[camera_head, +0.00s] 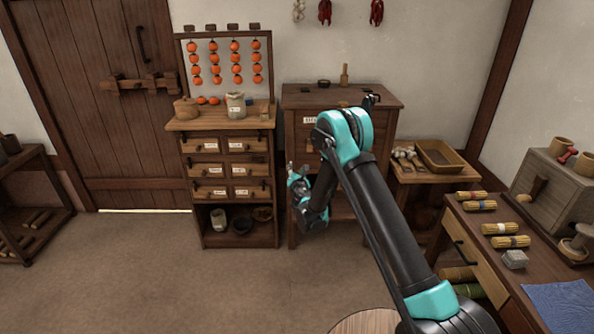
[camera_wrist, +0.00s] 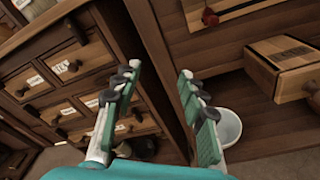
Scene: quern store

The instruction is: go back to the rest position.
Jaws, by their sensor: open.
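My gripper (camera_head: 296,172) hangs in front of the gap between two wooden cabinets, below my bent elbow. In the wrist view its two green-padded fingers (camera_wrist: 160,72) stand apart with nothing between them. The labelled drawer cabinet (camera_head: 223,164) is to its left; its drawers also show at the left of the wrist view (camera_wrist: 60,82). The taller dark cabinet (camera_head: 296,101) is behind my arm, which hides much of its front.
A white bowl (camera_wrist: 228,127) shows beyond the right finger, with a small wooden drawer or box (camera_wrist: 285,68) above it. A side table (camera_head: 407,172) and a workbench (camera_head: 473,220) with straw bundles stand right. The floor (camera_head: 190,275) at left is clear.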

